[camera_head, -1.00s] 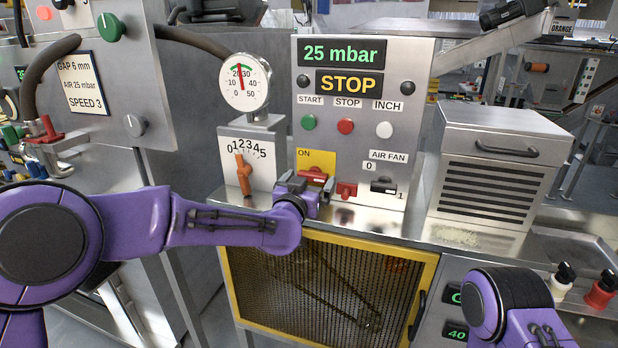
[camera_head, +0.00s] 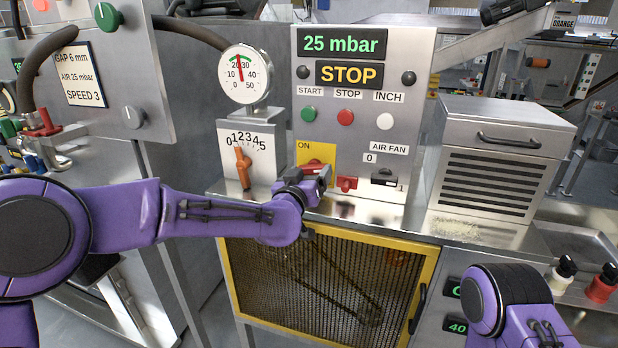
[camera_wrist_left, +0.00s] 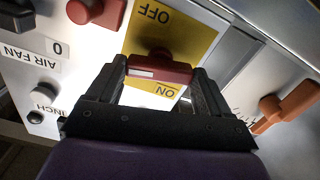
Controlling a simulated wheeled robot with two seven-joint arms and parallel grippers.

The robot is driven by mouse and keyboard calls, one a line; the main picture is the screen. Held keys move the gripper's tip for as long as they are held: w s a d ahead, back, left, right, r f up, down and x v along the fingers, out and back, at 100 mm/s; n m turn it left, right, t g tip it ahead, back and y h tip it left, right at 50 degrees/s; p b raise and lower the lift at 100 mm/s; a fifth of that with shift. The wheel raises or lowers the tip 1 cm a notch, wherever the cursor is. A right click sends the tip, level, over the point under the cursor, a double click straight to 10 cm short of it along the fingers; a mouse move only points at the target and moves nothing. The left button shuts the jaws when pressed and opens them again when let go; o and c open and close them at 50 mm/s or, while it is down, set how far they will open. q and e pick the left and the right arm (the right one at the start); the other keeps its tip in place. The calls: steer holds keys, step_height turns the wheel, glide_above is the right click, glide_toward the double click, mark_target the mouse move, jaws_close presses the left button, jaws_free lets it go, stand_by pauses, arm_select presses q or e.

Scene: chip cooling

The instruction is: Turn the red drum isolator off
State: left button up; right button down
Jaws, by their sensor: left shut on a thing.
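The red drum isolator handle (camera_head: 318,167) sits on a yellow plate (camera_head: 305,152) low on the control panel, with ON readable at the plate's upper left. In the left wrist view the red handle (camera_wrist_left: 160,68) lies across the yellow plate, between the words OFF and ON. My left gripper (camera_head: 322,180) is at the handle, and in the wrist view its two fingers (camera_wrist_left: 160,85) stand on either side of the handle, shut on it. The gripper and arm hide the lower part of the plate in the head view. My right gripper is out of view; only part of the right arm shows.
A red knob (camera_head: 347,184) and the black air fan switch (camera_head: 384,177) are close to the right of the isolator. An orange lever (camera_head: 243,166) on a numbered dial is to the left. A yellow-framed mesh guard (camera_head: 330,280) lies below the ledge.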

arm_select(q)
steer(key=n+b, duration=0.2)
steer(key=n, duration=0.2)
steer(key=shift+f+n, duration=0.15)
steer(key=shift+n, duration=0.25)
steer(key=n+b, duration=0.1)
steer(key=n, duration=0.2)
steer(key=shift+n+b, duration=0.3)
steer(key=shift+b, duration=0.05)
steer(key=n+b, duration=0.1)
steer(key=n, duration=0.2)
steer(key=shift+n+b, duration=0.3)
steer(key=shift+b, duration=0.05)
steer(key=shift+n+b, duration=0.85)
steer(key=shift+n, duration=0.85)
